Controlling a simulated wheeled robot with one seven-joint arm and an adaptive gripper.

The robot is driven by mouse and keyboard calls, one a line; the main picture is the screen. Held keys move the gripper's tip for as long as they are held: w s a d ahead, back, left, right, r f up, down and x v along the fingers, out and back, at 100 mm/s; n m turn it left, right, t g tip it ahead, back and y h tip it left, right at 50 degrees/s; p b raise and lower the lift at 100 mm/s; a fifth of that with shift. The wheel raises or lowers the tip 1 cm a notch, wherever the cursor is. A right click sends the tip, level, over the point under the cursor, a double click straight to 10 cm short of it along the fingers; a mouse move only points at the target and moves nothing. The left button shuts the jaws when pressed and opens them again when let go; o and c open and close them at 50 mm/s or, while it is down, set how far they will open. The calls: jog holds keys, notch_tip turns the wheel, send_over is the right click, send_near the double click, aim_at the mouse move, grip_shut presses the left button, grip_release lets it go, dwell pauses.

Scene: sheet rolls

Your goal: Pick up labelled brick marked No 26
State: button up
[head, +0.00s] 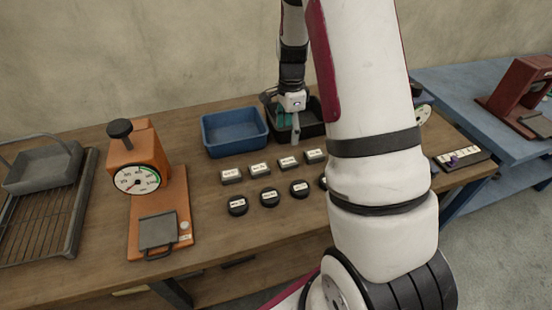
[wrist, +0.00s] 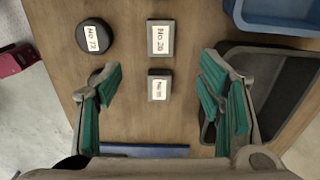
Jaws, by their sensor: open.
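The brick marked No 26 (wrist: 160,38) is a grey rectangular block with a white label, upright in the top middle of the wrist view. In the head view it seems to be the third block from the left in the back row (head: 288,163); the label is too small there to read surely. My gripper (wrist: 160,94) is open and empty, its teal-padded fingers wide apart. A smaller labelled brick (wrist: 160,85) lies between the fingers in that view, below No 26. In the head view my gripper (head: 295,138) hangs above the table by the black tray.
A round black piece marked No 73 (wrist: 95,37) stands left of No 26. Several blocks and round pieces form two rows on the wooden table. A blue bin (head: 234,133) and a black tray (wrist: 282,75) stand behind them. An orange dial scale (head: 142,185) is at left.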

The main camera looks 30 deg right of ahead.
send_over(288, 161)
notch_tip(288, 161, down, 8)
jog(key=shift+a+r, duration=0.15)
jog(key=shift+r, duration=0.05)
jog(key=shift+f+p, duration=0.7)
jog(key=shift+f, duration=2)
jog(key=c, duration=1.3)
